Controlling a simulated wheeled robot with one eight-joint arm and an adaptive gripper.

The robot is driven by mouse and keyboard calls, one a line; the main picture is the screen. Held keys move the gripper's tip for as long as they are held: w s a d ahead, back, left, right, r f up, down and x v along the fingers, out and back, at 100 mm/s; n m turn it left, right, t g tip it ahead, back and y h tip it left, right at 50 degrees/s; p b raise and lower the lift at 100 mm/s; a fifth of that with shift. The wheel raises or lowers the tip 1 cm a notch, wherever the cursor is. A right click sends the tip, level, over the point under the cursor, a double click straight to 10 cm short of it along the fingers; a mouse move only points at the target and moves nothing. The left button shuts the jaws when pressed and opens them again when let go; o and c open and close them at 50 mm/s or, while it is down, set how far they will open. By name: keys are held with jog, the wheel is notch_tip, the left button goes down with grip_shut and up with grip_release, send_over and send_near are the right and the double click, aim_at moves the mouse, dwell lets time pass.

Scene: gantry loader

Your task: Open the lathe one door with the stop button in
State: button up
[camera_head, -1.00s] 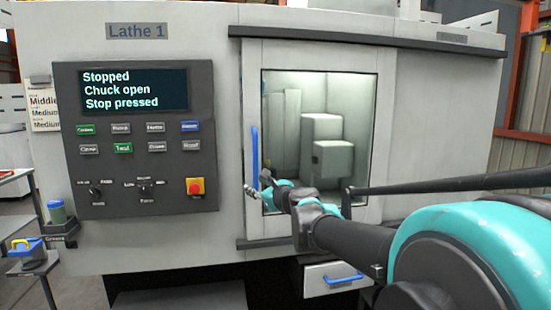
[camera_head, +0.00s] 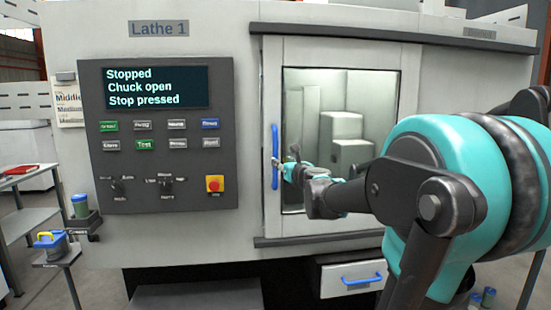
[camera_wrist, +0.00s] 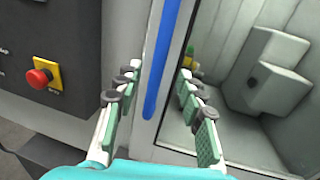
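The Lathe 1 door (camera_head: 345,228) is a pale panel with a window, and it looks closed. Its upright blue handle (camera_head: 275,145) is on the door's left edge; the handle also shows in the wrist view (camera_wrist: 162,60). My gripper (camera_head: 282,163) is at the handle in the head view. In the wrist view my gripper (camera_wrist: 158,76) is open, with one finger on each side of the handle; I see gaps and cannot tell contact. The red stop button (camera_head: 215,184) on its yellow plate also shows in the wrist view (camera_wrist: 39,77). The screen (camera_head: 155,88) reads "Stopped, Chuck open, Stop pressed".
A dark rail (camera_head: 390,37) runs above the door, extending right. A drawer (camera_head: 340,287) with a blue handle is below. The control panel (camera_head: 120,205) is left of the door. A small stand (camera_head: 55,256) with a blue-and-yellow item is at the left.

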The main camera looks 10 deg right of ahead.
aim_at(276, 157)
jog(key=w, duration=0.2)
jog(key=w+a, duration=0.1)
jog(key=w, duration=0.5)
jog(key=shift+w+a, duration=0.1)
jog(key=shift+a, duration=0.25)
jog(key=shift+c, duration=0.6)
grip_shut()
